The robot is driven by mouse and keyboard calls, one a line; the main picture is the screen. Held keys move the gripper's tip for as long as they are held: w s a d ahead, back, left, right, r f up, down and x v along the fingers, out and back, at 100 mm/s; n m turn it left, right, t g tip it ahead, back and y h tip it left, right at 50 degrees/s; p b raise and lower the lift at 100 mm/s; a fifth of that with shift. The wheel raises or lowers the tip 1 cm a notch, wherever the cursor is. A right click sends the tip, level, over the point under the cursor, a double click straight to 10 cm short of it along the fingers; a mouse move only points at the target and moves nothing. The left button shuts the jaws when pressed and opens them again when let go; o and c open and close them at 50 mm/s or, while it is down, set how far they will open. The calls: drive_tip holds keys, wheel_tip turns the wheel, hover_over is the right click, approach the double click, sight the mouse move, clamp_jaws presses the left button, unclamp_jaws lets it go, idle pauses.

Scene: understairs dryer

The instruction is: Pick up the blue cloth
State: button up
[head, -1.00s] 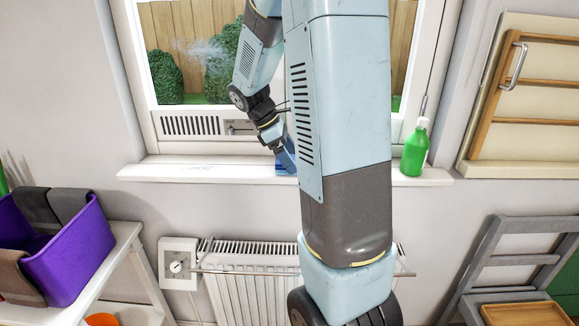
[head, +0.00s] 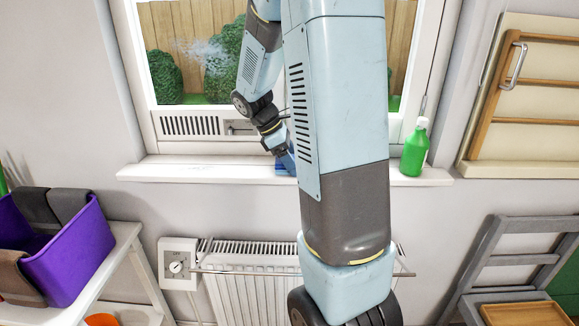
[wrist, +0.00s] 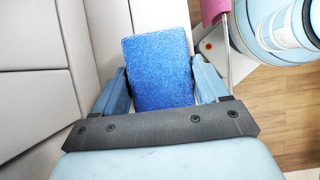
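The blue cloth (wrist: 160,70) is a textured, block-like folded piece. In the wrist view it lies between the two fingers of my gripper (wrist: 162,78), which stand wide apart, one along each side of it. The gaps beside it are very narrow, and I cannot tell whether the fingers touch it. In the head view a small part of the cloth (head: 284,168) shows on the white window sill (head: 215,170). My gripper (head: 286,160) is down at it there, partly hidden behind my arm.
A green bottle (head: 415,148) stands on the sill to the right. A radiator (head: 245,285) is below the sill. A grey chair (head: 515,260) is at right. The left part of the sill is clear.

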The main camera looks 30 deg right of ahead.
drive_tip(key=c, duration=0.8)
drive_tip(key=shift+r, duration=0.1)
drive_tip(key=shift+r, duration=0.35)
wheel_tip(320, 180, up, 3)
drive_tip(key=shift+f, duration=0.15)
drive_tip(key=s+r, duration=0.3)
drive_tip(key=s, duration=0.1)
drive_tip(key=s+r, duration=0.3)
drive_tip(key=s, duration=0.2)
drive_tip(key=s+r, duration=0.3)
drive_tip(key=s, duration=0.2)
drive_tip(key=shift+r, duration=0.3)
